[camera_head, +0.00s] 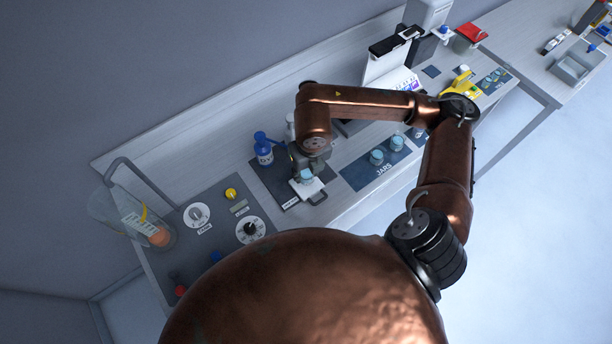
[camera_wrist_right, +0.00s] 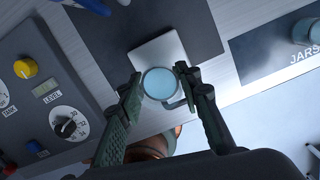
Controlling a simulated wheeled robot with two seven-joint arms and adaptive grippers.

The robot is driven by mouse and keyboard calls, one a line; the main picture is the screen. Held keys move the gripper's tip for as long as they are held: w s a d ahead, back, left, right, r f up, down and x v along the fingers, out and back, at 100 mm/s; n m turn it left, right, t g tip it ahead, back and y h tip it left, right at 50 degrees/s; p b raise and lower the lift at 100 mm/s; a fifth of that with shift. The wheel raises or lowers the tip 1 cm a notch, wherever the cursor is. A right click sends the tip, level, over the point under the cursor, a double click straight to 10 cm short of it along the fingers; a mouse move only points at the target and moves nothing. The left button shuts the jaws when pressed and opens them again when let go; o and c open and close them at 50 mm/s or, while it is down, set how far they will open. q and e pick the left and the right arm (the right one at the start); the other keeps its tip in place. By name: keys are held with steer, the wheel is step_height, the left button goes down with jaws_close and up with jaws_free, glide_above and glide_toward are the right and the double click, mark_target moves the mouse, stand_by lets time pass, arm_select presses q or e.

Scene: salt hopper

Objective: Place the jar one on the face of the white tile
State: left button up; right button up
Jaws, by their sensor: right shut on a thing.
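My right gripper (camera_head: 303,166) is shut on a jar (camera_head: 307,176) with a pale blue top. In the right wrist view the jar (camera_wrist_right: 159,84) sits between the two dark fingers (camera_wrist_right: 158,77). The white tile (camera_head: 316,187) lies on a dark mat near the bench's front edge, and it also shows in the wrist view (camera_wrist_right: 160,52). The jar is over the front part of the tile; I cannot tell whether it touches it. A dark handle-like loop shows at the tile's front side. My left gripper is not in view.
A dark JARS mat (camera_head: 357,180) to the right holds jars (camera_head: 376,156). A blue-topped bottle (camera_head: 263,148) stands behind and left of the tile. A control panel with dials (camera_head: 250,229) and a clear hopper (camera_head: 128,218) are at the left.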

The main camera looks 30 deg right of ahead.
mark_target(309, 173)
steer(key=shift+w+d+f, duration=0.15)
steer(key=shift+f, duration=1.65)
steer(key=shift+f, duration=0.1)
steer(key=o, duration=1.2)
steer(key=r, duration=0.4)
steer(key=s+r, duration=0.1)
steer(key=r, duration=0.7)
steer(key=shift+s+r, duration=0.1)
steer(key=shift+s, duration=0.15)
